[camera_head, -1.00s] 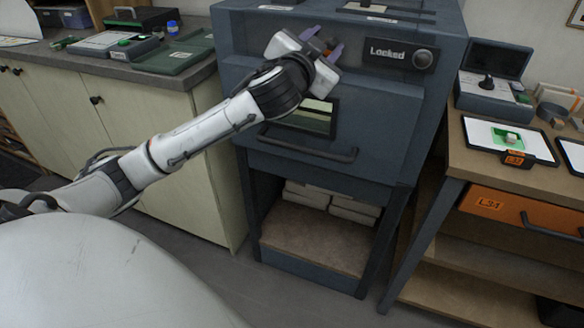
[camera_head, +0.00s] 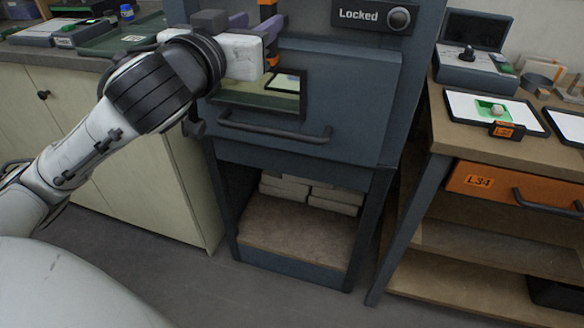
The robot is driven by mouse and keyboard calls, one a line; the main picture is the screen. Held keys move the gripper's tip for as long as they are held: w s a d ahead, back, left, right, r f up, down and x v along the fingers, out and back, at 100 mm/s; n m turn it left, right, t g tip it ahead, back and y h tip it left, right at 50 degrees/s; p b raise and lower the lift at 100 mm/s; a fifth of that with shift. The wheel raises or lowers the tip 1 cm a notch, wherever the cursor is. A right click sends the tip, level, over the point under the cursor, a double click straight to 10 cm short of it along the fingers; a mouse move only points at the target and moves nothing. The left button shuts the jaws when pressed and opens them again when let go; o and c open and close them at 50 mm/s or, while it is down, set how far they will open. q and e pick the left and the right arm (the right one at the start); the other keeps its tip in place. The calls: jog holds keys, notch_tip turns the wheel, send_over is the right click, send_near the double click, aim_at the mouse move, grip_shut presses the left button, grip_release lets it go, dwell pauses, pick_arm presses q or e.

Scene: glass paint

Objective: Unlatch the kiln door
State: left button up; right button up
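The blue-grey kiln door (camera_head: 360,88) is closed, with a small window (camera_head: 262,92) and a dark bar handle (camera_head: 275,130). A sign on the kiln reads "Locked" (camera_head: 358,15), with a round grey knob or lamp (camera_head: 399,18) beside it. An orange and dark latch part (camera_head: 268,12) shows at the top edge of the view. My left gripper (camera_head: 225,22) is just left of it, close to the kiln front. Its purple-grey fingers are partly cut off, and I cannot tell whether they touch the latch or how far apart they are. My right gripper is not in view.
A bench (camera_head: 434,120) with a tablet-like panel (camera_head: 480,108) and an orange drawer (camera_head: 500,186) stands on the right. A pale cabinet (camera_head: 90,135) with a green tray (camera_head: 115,38) stands on the left. White bricks (camera_head: 310,193) lie under the kiln. The floor in front is clear.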

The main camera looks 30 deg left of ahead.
pick_arm(q)
jog(key=s+d+f+m+g+h, duration=0.1)
jog(key=d+f+g, duration=0.1)
jog(key=f, duration=0.8)
jog(key=s+d+f+m+g+h+p, duration=0.1)
jog(key=d+f+g+h, duration=0.1)
jog(key=f, duration=0.9)
jog(key=d+f+m+g+h, duration=0.1)
jog(key=d+f, duration=0.3)
jog(key=f, duration=0.6)
jog(key=shift+s+d+f+m+g+h, duration=0.2)
jog(key=shift+s+d+m+g+h, duration=0.15)
jog(key=shift+g, duration=0.25)
jog(key=shift+a, duration=0.1)
